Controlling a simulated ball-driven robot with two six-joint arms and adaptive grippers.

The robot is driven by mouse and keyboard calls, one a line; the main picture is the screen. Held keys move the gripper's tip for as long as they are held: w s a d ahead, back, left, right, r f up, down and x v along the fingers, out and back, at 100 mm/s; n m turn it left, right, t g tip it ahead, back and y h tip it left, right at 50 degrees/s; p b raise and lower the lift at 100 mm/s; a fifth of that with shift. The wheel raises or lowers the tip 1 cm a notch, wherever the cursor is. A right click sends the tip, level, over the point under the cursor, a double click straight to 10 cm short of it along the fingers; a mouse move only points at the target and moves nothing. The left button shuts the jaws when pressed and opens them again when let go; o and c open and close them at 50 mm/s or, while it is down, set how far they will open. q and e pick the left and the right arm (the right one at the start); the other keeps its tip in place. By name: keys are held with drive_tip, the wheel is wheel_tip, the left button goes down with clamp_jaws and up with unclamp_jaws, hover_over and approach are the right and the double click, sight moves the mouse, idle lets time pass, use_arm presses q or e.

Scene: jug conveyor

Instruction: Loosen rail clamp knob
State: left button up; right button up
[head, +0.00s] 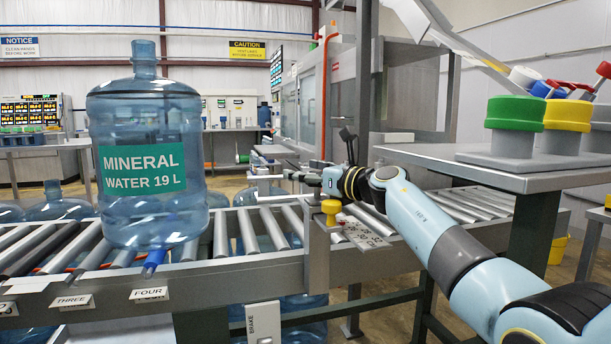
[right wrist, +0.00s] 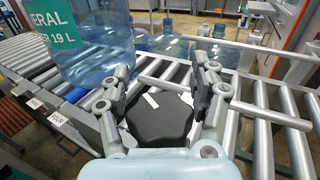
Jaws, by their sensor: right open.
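A small yellow knob (head: 331,207) stands on the conveyor's near rail in the head view. My right gripper (head: 291,177) is just behind and above it, over the rollers. In the right wrist view my right gripper (right wrist: 160,80) has its two fingers spread with a gap between the tips. A black many-sided shape (right wrist: 160,120) shows between the finger bases; I cannot tell whether it is a knob or part of the gripper. No contact with a knob can be made out. My left gripper is not in view.
A blue water jug (head: 146,150) stands on the rollers to the left, and shows close to the fingers in the right wrist view (right wrist: 80,40). More jugs (right wrist: 165,45) stand beyond the rollers. A grey side table (head: 480,162) with coloured caps (head: 515,112) is at the right.

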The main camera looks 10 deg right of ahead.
drive_tip(key=c, duration=1.1)
drive_tip(key=shift+w+a+f, duration=0.1)
clamp_jaws()
drive_tip(key=shift+f, duration=0.15)
